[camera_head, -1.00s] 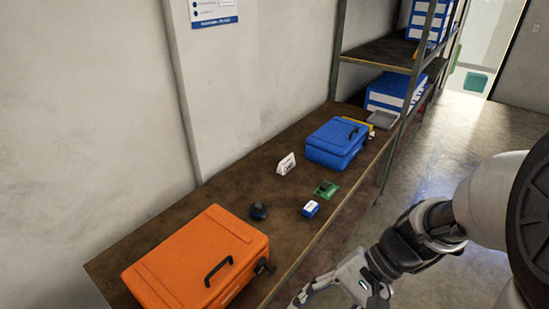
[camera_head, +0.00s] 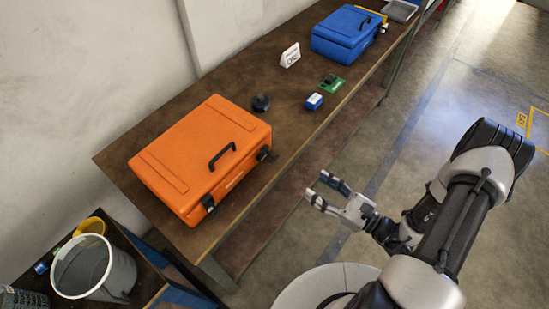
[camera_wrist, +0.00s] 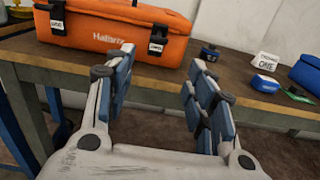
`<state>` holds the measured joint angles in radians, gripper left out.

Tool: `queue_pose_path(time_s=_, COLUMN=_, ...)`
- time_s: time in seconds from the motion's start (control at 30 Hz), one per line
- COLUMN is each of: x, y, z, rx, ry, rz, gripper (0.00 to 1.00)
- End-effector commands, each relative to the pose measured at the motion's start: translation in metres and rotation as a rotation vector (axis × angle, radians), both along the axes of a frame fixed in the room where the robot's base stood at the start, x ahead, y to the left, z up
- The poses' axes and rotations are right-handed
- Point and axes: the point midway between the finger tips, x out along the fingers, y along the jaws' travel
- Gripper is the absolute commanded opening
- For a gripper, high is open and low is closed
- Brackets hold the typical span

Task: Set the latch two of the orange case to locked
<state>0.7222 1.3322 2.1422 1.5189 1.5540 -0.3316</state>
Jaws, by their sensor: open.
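The orange case (camera_head: 195,150) lies closed on the brown workbench (camera_head: 140,143), with a black handle (camera_head: 222,156) on its lid. Two dark latches show on its front side: one at the near left (camera_head: 207,202) and one at the right (camera_head: 263,153). In the wrist view the case (camera_wrist: 100,27) shows its front with a left latch (camera_wrist: 57,25) and a right latch (camera_wrist: 157,41), both with white labels. The label words and latch positions are too small to tell for sure. My gripper (camera_head: 320,189) is open and empty, in front of the bench and apart from the case.
A black round object (camera_head: 261,103), a small blue box (camera_head: 314,101), a green board (camera_head: 332,83), a white sign (camera_head: 290,56) and a blue case (camera_head: 347,32) stand farther along the bench. A grey bucket (camera_head: 118,272) stands at lower left. The floor right of the bench is clear.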

Motion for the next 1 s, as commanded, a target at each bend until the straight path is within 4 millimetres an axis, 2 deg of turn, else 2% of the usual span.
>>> queue_pose_path(time_s=0.17, x=0.015, y=0.024, z=-0.001, rx=-0.001, ry=0.001, rz=0.010, gripper=0.50)
queue_pose_path(time_s=0.7, x=0.083, y=0.111, z=-0.001, rx=-0.002, ry=-0.003, rz=0.011, gripper=0.50)
queue_pose_path(time_s=1.0, x=0.102, y=0.133, z=0.000, rx=-0.001, ry=0.000, rz=0.006, gripper=0.50)
